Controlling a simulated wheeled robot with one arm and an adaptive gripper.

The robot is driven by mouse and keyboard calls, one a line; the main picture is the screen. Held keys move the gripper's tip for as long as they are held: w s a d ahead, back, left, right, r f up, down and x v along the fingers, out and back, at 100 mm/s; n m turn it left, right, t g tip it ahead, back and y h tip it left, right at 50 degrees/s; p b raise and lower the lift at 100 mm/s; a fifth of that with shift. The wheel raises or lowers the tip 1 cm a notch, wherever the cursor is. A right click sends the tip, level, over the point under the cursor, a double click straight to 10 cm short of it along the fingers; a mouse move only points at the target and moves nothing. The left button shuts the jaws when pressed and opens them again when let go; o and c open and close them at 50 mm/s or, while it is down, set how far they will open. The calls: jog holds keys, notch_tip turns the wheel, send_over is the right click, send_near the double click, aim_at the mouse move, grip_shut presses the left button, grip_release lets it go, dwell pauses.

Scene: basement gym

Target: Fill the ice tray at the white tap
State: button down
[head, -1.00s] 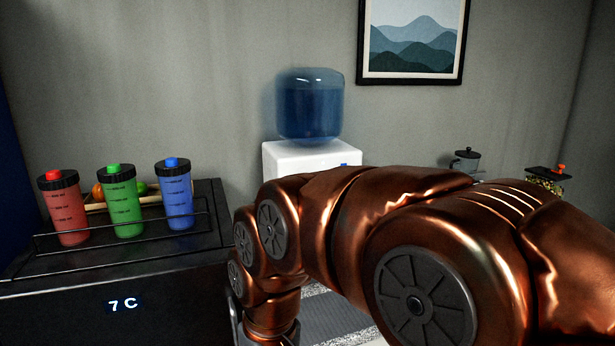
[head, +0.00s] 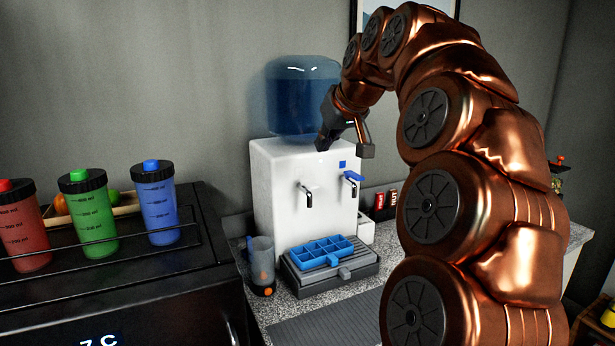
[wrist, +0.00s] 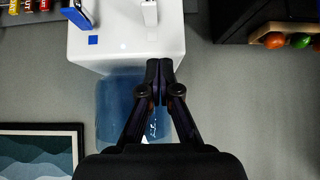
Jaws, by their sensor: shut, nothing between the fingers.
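The white water dispenser (head: 275,190) has a plain pale tap (head: 307,195) on the left and a blue-levered tap (head: 353,182) on the right. In the wrist view the left tap has a white lever (wrist: 150,14) and the other a blue lever (wrist: 78,17). The blue ice tray (head: 318,252) rests on the grey drip tray (head: 335,278), below the taps. Its compartments look empty, though I cannot be sure. My gripper (head: 322,142) is shut and empty at the dispenser's top front edge, above the taps; it also shows in the wrist view (wrist: 158,68).
A blue water bottle (head: 302,95) stands on the dispenser, close to my gripper. A grey jug (head: 261,262) is left of the drip tray. Red, green and blue shakers (head: 160,205) stand on a black unit at left. Red packets (head: 385,201) sit to the right.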

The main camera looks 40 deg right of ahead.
jog(key=shift+s+d+r, duration=0.15)
jog(key=shift+d+r, duration=0.25)
jog(key=shift+d, duration=0.35)
jog(key=p, duration=0.3)
send_over(310, 183)
jog(key=s, duration=0.2)
jog(key=f, duration=0.7)
jog(key=shift+s+a+f, duration=0.2)
jog(key=shift+a+f, duration=0.2)
jog(key=shift+f, duration=1.65)
jog(key=shift+f, duration=0.1)
